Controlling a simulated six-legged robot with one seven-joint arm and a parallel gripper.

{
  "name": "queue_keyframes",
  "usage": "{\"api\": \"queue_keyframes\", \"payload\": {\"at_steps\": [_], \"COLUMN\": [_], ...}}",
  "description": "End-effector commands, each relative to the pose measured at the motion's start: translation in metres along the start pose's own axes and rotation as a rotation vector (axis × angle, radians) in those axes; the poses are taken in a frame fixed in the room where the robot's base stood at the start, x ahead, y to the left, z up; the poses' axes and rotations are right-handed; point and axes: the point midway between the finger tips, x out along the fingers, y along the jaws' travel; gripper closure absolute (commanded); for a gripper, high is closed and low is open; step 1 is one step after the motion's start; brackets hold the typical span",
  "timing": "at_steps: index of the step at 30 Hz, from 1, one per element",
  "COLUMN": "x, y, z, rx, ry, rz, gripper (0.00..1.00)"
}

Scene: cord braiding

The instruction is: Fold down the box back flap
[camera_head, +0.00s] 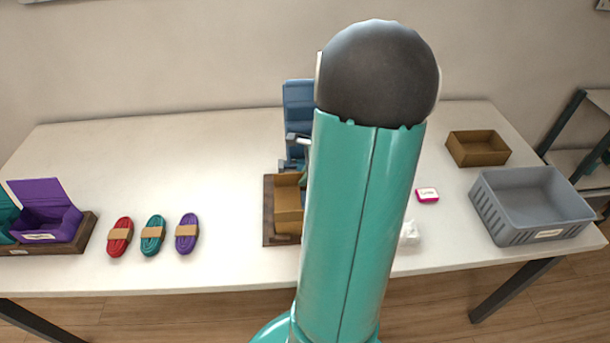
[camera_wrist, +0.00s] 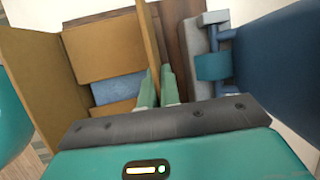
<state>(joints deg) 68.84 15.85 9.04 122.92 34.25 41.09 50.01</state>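The open cardboard box (camera_head: 288,208) sits on a dark wooden board, partly hidden behind my arm in the head view. In the wrist view, a brown panel (camera_wrist: 105,50) covers part of the box opening, and blue contents (camera_wrist: 118,88) show beside it. The back flap (camera_wrist: 149,38) stands upright on the side toward the blue device. My gripper (camera_wrist: 159,80) has its two green fingertips close together at this flap's edge, apparently one on each side. Whether they are clamped on it is not clear. The head view does not show the gripper.
A blue device (camera_head: 298,105) stands just behind the box; its grey clamp part (camera_wrist: 212,60) is close to my fingers. Left are three cord bundles (camera_head: 153,235) and a purple box (camera_head: 45,215).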

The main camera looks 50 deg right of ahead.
Motion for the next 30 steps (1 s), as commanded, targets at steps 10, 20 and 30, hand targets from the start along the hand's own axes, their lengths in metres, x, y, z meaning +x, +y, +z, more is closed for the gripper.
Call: {"api": "queue_keyframes", "payload": {"at_steps": [10, 20, 30], "x": [0.0, 0.002, 0.003], "y": [0.008, 0.013, 0.015], "z": [-0.001, -0.001, -0.001], "rx": [-0.069, -0.125, -0.159], "ry": [0.001, 0.001, 0.0], "rz": [-0.176, -0.315, -0.386], "gripper": [1.0, 1.0, 1.0]}}
